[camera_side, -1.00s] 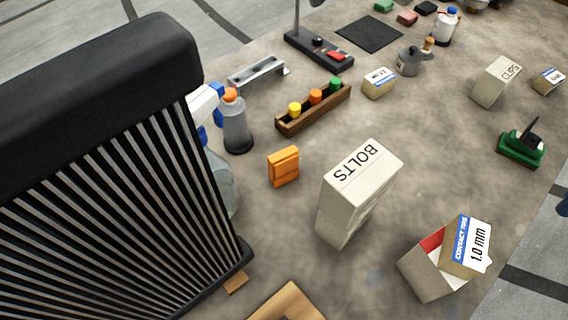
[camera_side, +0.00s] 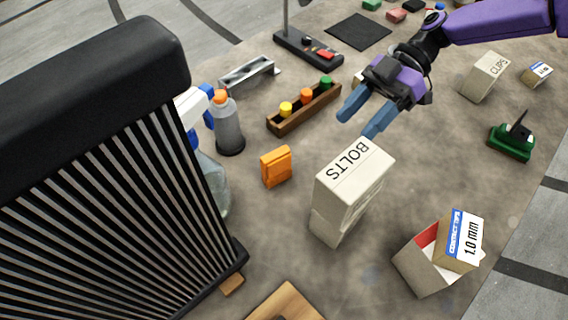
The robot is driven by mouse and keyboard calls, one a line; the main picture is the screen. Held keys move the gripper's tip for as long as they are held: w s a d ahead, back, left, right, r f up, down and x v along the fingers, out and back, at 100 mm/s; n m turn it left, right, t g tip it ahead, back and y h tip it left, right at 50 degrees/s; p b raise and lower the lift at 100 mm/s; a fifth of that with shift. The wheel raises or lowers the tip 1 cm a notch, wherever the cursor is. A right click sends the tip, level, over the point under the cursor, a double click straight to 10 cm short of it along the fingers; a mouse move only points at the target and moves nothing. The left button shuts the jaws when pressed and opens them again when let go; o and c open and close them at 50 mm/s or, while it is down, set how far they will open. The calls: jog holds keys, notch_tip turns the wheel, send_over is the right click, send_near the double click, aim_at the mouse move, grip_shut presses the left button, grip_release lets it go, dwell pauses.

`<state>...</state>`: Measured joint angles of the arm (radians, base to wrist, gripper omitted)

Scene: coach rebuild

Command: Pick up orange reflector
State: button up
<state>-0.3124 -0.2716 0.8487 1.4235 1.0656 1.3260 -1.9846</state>
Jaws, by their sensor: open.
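The orange reflector (camera_side: 276,166) is a small orange block standing on the worktop, left of the BOLTS box. Nothing touches it that I can see. My gripper (camera_side: 357,120) has two blue fingers, spread apart with nothing between them. It hangs above the worktop behind the BOLTS box, to the upper right of the reflector and apart from it.
The tall white BOLTS box (camera_side: 350,192) stands between the reflector and the open contact tips box (camera_side: 425,262). A wooden rack (camera_side: 303,110) with coloured pegs is behind the reflector. A grey bottle (camera_side: 228,126) and a large black ribbed radiator (camera_side: 90,190) stand to the left.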

jog(key=w+a+f+n+y, duration=0.1)
jog(key=w+a+y, duration=0.1)
jog(key=w+a, duration=0.1)
send_near(263, 172)
jog(key=shift+n, duration=0.3)
jog(key=x, duration=0.8)
jog(key=shift+s+a, duration=0.25)
jog(key=shift+s, duration=0.05)
grip_shut()
